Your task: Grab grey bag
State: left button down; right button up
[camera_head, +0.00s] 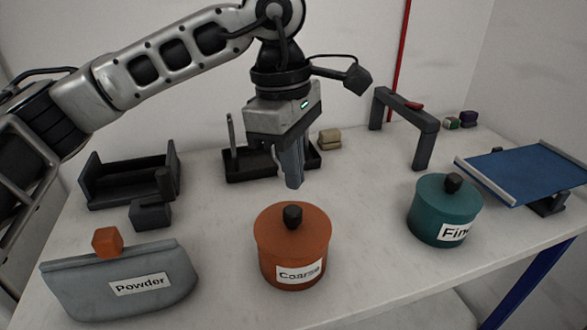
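The grey bag (85,291) lies at the front left of the white table, with a white label reading "Powder". An orange block (107,242) shows at its top edge, like a clip or knob. My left gripper (292,181) points down above the table, behind and above the orange pot, well to the right of the bag and apart from it. Its fingers are seen nearly edge-on, so their gap is hidden. Nothing shows between them. My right gripper is out of view.
An orange pot (278,247) labelled "Coarse" stands front centre, and a teal pot (435,222) at right. A black holder (128,176) and small dark block (150,216) sit behind the bag. A dark tray (245,168), grey arch (423,145) and blue sloped board (522,172) stand farther back.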

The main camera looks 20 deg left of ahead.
aim_at(149, 277)
jog(key=k, duration=1)
